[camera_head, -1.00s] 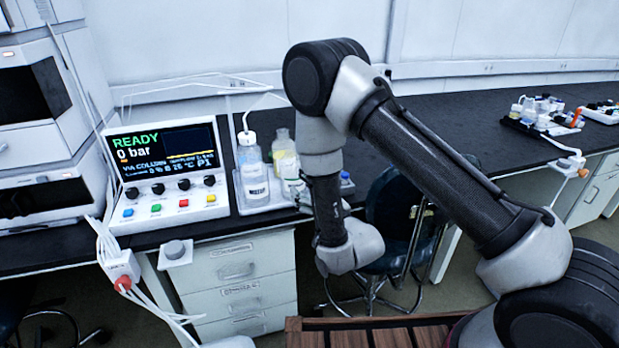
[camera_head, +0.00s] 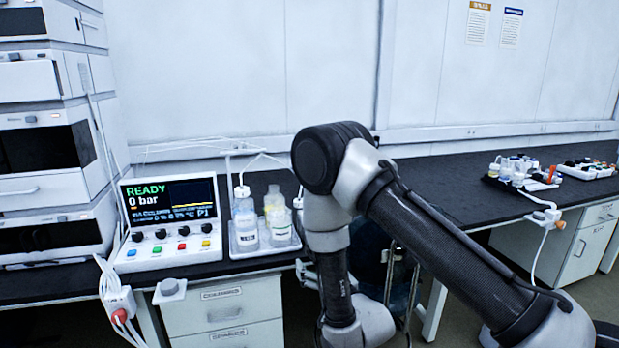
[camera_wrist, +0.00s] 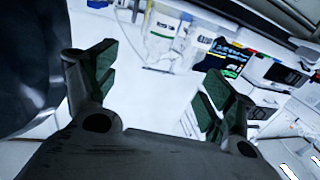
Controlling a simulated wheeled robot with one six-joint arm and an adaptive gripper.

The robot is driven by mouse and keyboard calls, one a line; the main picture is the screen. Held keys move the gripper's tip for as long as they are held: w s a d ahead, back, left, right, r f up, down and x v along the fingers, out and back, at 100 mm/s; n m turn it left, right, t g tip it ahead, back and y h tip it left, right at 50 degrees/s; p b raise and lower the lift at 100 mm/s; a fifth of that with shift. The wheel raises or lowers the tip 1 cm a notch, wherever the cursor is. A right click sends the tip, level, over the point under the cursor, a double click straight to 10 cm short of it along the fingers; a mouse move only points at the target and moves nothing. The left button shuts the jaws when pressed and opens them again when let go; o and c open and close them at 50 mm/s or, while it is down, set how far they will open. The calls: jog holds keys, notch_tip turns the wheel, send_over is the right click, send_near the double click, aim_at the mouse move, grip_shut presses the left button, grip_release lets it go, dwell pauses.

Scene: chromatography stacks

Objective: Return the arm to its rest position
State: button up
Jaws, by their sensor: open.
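My gripper (camera_wrist: 158,88) shows in the wrist view with its two green-padded fingers apart and nothing between them. Beyond the fingers are pale surfaces and, at the top, bottles and the small screen of the control panel, seen tilted. In the head view my arm is bent, with its elbow high in front of the bench and its forearm hanging down at the bench's front side. The gripper itself cannot be made out clearly in the head view.
The control panel (camera_head: 171,222) reads READY, 0 bar. A tray (camera_head: 265,250) of bottles stands beside it. An instrument stack (camera_head: 45,150) is at the left. Vial racks (camera_head: 522,172) sit at the far right of the black bench (camera_head: 455,178). A stool is partly hidden behind my arm.

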jog(key=s+d+f+g+h, duration=0.1)
jog(key=s+f+g+h, duration=0.15)
jog(key=f, duration=0.45)
jog(key=s+d+f+g+h, duration=0.1)
jog(key=f+g, duration=0.3)
jog(key=f, duration=0.2)
jog(key=s+d+f+g+h, duration=0.2)
jog(key=s+d+g, duration=0.15)
jog(key=s, duration=0.25)
jog(key=s+d+r+m+h, duration=0.1)
jog(key=s+d+r, duration=0.5)
jog(key=r, duration=0.8)
jog(key=s+d+r+m+g, duration=0.1)
jog(key=s+d+r+m, duration=0.1)
jog(key=s+d+r, duration=0.5)
jog(key=s+d+r+m+h, duration=0.1)
jog(key=s+d+r, duration=0.6)
jog(key=d+r, duration=0.8)
notch_tip(320, 180, up, 6)
jog(key=shift+s+d+m+g+h, duration=0.15)
jog(key=shift+d+m+g+h, duration=0.2)
jog(key=shift+m, duration=0.35)
